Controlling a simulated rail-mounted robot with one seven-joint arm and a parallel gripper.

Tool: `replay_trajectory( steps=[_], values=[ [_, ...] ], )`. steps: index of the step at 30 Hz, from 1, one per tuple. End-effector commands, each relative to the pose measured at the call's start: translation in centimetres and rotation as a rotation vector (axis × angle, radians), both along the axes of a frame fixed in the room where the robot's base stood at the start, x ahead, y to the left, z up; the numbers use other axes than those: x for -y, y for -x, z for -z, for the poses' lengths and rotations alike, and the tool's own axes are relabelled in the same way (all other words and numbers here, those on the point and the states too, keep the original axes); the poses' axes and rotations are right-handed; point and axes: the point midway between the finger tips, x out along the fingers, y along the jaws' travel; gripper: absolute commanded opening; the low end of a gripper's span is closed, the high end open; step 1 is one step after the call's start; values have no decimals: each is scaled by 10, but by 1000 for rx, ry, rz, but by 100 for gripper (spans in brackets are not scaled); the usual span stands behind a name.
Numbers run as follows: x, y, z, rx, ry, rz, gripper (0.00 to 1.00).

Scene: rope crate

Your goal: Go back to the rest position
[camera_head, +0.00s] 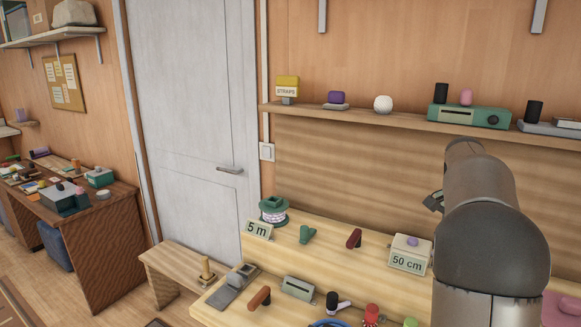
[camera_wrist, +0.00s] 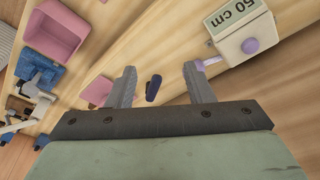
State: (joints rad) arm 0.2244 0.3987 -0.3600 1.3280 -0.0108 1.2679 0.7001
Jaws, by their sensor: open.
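My gripper (camera_wrist: 163,80) is open in the wrist view, its two fingers wide apart with nothing held between them. A small dark blue object (camera_wrist: 153,88) shows between the fingers, apart from both; it seems to lie on the wooden surface below. In the head view my arm rises at the right, and its bulk hides most of the gripper.
The workbench (camera_head: 330,240) carries a box marked 50 cm (camera_head: 408,255), a 5 m sign (camera_head: 259,230), a green spool (camera_head: 273,209) and several small tools. A pink bin (camera_wrist: 56,32) stands left in the wrist view. A shelf (camera_head: 390,121) runs along the wall.

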Motion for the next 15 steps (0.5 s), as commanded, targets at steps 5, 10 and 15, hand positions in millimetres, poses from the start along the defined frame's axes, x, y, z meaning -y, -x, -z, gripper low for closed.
replay_trajectory(
  steps=[5, 10, 15],
  values=[
    [-122, 63, 26, -27, -105, -406, 47],
    [-216, 142, 64, -66, -139, -779, 47],
    [-272, 222, 105, -112, -134, -1075, 47]
  ],
)
